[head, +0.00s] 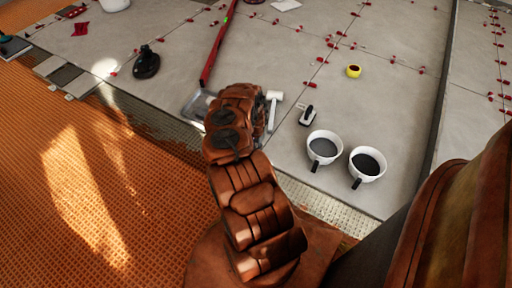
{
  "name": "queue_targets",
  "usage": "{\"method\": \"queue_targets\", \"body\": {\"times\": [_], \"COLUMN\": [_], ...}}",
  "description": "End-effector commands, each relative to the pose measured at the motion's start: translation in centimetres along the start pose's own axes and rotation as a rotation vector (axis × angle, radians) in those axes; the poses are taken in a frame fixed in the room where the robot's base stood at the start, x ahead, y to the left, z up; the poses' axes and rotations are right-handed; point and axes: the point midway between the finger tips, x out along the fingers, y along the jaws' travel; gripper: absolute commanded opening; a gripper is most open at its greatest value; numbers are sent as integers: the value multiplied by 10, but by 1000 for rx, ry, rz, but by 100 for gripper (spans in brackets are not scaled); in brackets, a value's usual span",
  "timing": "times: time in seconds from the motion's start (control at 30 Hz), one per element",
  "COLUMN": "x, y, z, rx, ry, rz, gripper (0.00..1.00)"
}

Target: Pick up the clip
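Several small red clips sit along the joints between the grey tiles, one of them a red clip (309,84) to the right of my arm. More red clips dot the joints toward the top and right. I cannot tell which one the task means. My brown arm reaches up from the bottom middle over the tile edge. My gripper's fingers are hidden behind my wrist, so I see neither their opening nor anything between them.
A white mallet (273,98), a black-and-white tool (307,116), two cups (323,149) (367,164) and a yellow roll (353,71) stand on the tiles. A red level (214,50), a metal trowel (196,104) and a dark round tool (146,64) lie left. Orange matting (60,170) covers the lower left.

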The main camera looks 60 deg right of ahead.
Motion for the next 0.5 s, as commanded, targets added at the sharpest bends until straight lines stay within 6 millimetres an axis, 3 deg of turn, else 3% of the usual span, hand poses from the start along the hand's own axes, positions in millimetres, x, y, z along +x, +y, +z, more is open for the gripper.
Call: {"method": "queue_targets", "body": {"times": [0.23,0.5], "x": [0,0], "y": [0,0], "z": [0,1], "rx": [0,0], "ry": [0,0], "rz": [0,0], "gripper": [0,0]}}
